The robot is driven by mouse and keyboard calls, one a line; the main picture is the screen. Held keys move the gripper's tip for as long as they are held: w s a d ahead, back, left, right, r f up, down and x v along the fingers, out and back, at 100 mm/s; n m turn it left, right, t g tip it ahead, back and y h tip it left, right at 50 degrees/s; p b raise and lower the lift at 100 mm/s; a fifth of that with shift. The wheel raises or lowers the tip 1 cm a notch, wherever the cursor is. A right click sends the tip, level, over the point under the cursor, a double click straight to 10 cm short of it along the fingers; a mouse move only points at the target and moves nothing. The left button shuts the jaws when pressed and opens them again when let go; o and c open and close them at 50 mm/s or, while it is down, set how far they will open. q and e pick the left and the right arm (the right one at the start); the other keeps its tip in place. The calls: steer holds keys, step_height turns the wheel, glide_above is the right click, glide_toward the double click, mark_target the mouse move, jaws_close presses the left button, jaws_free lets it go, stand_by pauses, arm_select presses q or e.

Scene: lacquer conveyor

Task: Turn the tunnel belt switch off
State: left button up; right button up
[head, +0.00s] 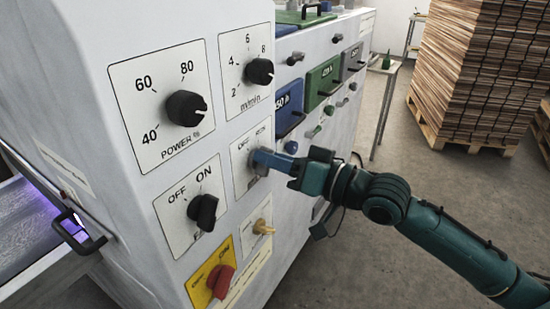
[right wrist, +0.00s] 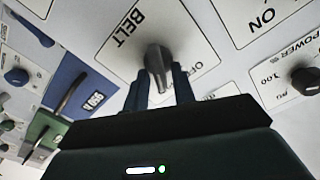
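The tunnel belt switch (right wrist: 158,62) is a dark grey rotary knob on a white plate marked BELT (right wrist: 122,28). In the right wrist view the knob lies between the two blue fingers of my right gripper (right wrist: 160,88), which sit close against its sides, so the gripper appears shut on it. In the head view my right gripper (head: 261,159) reaches the plate (head: 243,146) marked OFF and ON from the right and hides the knob. Which mark the knob points to cannot be made out. My left gripper is not in view.
A similar black OFF/ON knob (head: 203,211) is left of the gripper. The power dial (head: 186,108), speed dial (head: 260,71), yellow toggle (head: 262,228) and red switch (head: 220,281) are close by. Blue (head: 289,107) and green (head: 322,83) handled units are behind.

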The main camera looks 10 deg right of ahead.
jaws_close()
steer(key=shift+n, duration=0.3)
steer(key=n+p, duration=0.1)
steer(key=n, duration=0.3)
steer(key=n+p, duration=0.1)
steer(key=n, duration=0.4)
steer(key=s+n+p, duration=0.1)
steer(key=n, duration=0.3)
steer(key=shift+a+p, duration=0.35)
steer(key=shift+a, duration=0.05)
steer(key=shift+f, duration=0.15)
stand_by(0.9)
steer(key=shift+o, duration=1.1)
jaws_free()
steer(key=shift+a, duration=0.1)
